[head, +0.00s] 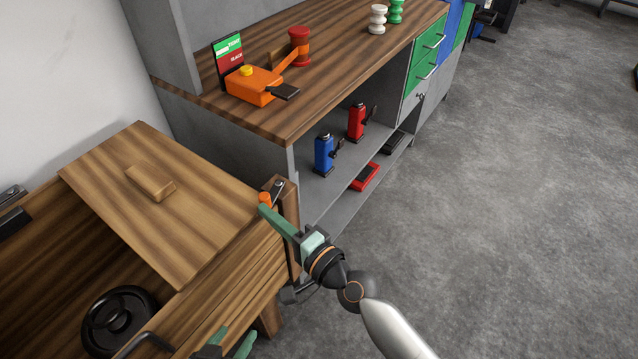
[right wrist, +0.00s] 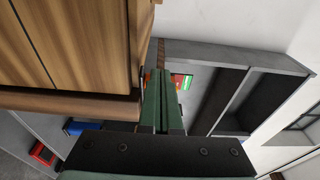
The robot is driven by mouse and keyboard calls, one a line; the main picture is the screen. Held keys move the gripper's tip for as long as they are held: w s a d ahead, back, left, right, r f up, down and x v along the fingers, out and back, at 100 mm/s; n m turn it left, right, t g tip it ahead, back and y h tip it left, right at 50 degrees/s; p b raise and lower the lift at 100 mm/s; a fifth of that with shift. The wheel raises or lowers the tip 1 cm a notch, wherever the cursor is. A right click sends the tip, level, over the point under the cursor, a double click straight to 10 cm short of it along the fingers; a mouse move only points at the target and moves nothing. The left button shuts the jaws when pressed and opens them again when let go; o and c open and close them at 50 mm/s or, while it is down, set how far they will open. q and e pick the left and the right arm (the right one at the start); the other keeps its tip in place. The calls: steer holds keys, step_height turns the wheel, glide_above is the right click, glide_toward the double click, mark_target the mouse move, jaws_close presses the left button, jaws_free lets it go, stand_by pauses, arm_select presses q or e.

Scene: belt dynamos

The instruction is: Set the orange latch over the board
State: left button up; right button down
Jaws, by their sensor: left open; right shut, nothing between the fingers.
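The orange latch (head: 265,198) is a small orange piece beside a dark metal part, at the top of a wooden post on the right side of the wooden box. The board (head: 190,215) is a striped wooden lid with a small block handle (head: 150,183), lying over the back part of the box. My right gripper (head: 266,212) is shut and empty, its green fingertips close to the latch; I cannot tell if they touch. In the right wrist view its fingers (right wrist: 162,95) point along the wooden box. My left gripper (head: 226,345) is open at the bottom edge, partly cut off.
A black wheel (head: 118,318) is at the box's front.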

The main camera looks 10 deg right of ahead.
arm_select(q)
steer(key=shift+s+a+f, duration=0.2)
steer(key=shift+s+a, duration=0.05)
steer(key=shift+a, duration=0.35)
arm_select(e)
steer(key=shift+w+a, duration=0.2)
steer(key=shift+a, duration=0.35)
steer(key=shift+w+a, duration=0.2)
steer(key=shift+a, duration=0.35)
arm_select(q)
steer(key=shift+w+r, duration=0.15)
steer(key=shift+w, duration=0.1)
steer(key=shift+s+d+f+b, duration=0.15)
steer(key=shift+f+b, duration=0.2)
steer(key=shift+f, duration=0.05)
arm_select(e)
steer(key=v, duration=1.2)
steer(key=shift+s+d, duration=0.2)
steer(key=shift+d, duration=0.05)
arm_select(q)
steer(key=shift+w+r, duration=0.15)
steer(key=shift+w, duration=0.1)
